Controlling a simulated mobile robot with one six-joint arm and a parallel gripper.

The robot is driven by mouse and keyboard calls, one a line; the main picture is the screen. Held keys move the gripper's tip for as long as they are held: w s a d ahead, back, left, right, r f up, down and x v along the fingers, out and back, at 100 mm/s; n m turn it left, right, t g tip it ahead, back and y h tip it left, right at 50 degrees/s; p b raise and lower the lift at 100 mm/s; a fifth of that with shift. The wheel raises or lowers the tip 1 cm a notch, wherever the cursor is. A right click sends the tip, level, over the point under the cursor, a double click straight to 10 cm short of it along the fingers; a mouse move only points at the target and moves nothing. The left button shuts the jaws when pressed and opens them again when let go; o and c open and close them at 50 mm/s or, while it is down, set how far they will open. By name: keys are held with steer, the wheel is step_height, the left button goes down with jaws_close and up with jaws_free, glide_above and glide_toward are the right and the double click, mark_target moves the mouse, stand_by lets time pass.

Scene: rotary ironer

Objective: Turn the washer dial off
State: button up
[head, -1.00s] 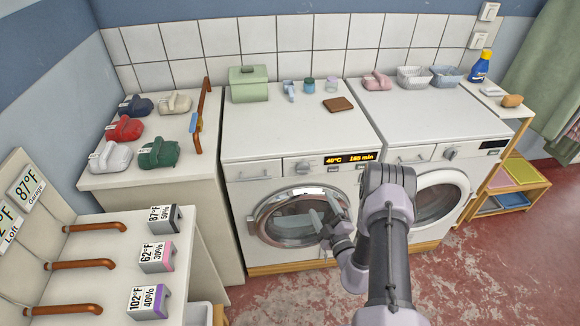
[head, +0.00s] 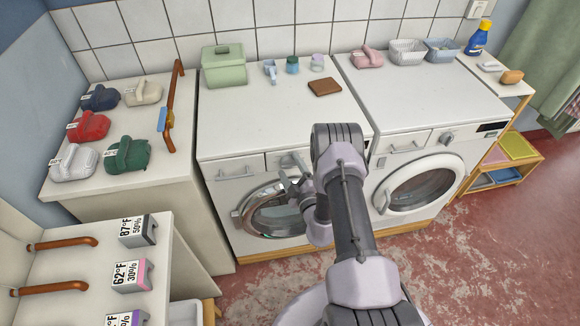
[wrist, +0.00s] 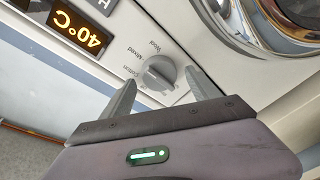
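The washer (head: 225,185) is the left white machine, with a round glass door (head: 270,215). Its grey dial (wrist: 158,72) shows in the wrist view, with "Wool", "Mixed" and "Cotton" printed around it, upside down. I cannot tell which mark it points to. A lit display (wrist: 78,30) beside it reads 40°C. My gripper (wrist: 161,78) is open, with one finger on each side of the dial. Contact is not clear. In the head view my gripper (head: 294,186) is at the washer's front panel, and my arm hides the display.
A second white machine (head: 425,180) stands to the right, its door shut. A green box (head: 222,68), small cups and a brown wallet-like item (head: 324,87) lie on the washer top. The red floor in front is open.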

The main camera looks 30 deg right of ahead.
steer(key=c, duration=1.4)
steer(key=shift+o, duration=0.2)
steer(key=shift+n, duration=0.4)
steer(key=n, duration=0.3)
steer(key=shift+n+g, duration=0.3)
steer(key=shift+g, duration=0.1)
steer(key=n, duration=0.4)
steer(key=shift+w+a+g+h, duration=0.1)
steer(key=shift+a+g+h, duration=0.05)
steer(key=shift+g+h, duration=0.25)
steer(key=n, duration=0.4)
steer(key=shift+g+h, duration=0.3)
steer(key=shift+h, duration=0.1)
steer(key=shift+n+h+b, duration=0.35)
steer(key=shift+n+h, duration=0.15)
steer(key=shift+n, duration=1.1)
